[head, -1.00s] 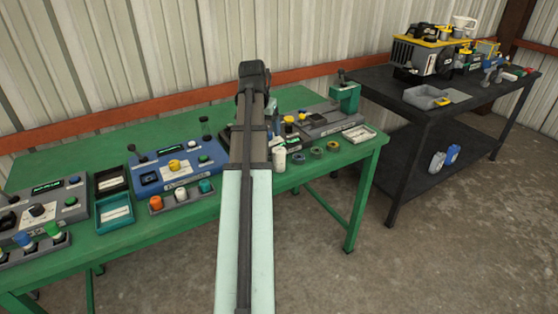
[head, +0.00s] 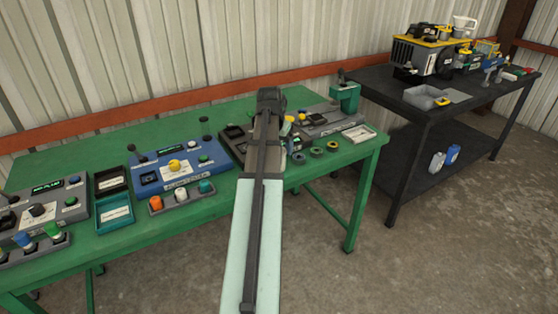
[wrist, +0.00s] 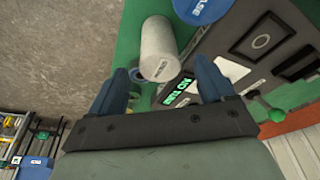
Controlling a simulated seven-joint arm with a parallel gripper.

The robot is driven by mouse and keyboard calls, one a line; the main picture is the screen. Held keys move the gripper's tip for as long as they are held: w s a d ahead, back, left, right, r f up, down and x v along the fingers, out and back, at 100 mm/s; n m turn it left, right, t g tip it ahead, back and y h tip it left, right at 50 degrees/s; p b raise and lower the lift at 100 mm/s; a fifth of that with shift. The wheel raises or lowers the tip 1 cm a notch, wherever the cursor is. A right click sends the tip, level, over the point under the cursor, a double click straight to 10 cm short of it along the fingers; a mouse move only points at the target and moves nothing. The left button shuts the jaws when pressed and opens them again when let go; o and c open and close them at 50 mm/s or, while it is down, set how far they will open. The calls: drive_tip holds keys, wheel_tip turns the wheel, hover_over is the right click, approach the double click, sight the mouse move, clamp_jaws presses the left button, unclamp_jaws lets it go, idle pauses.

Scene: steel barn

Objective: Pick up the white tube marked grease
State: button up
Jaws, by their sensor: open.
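In the wrist view my gripper (wrist: 163,70) is open, with its two blue fingers apart and empty. A pale grey-white cylinder (wrist: 158,45) stands ahead of the gap between the fingertips. A small label shows on its near end, too blurred to read. A thing with a blue round end (wrist: 203,9) is cut off at the top edge; its white lettering seems to end in "ASE". I cannot tell for sure which of them is the grease tube. In the head view my arm hides the gripper and the white cylinder.
The green table (head: 75,160) holds a blue control box (head: 180,163), a teal tray (head: 115,213) and several small rings (head: 317,152). A dark panel with a green display (wrist: 181,89) lies close to the right finger. A black table (head: 400,105) stands at right.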

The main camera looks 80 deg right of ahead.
drive_tip(key=shift+x, duration=2.8)
drive_tip(key=shift+a, duration=0.1)
drive_tip(key=shift+c, duration=0.3)
drive_tip(key=c, duration=1.2)
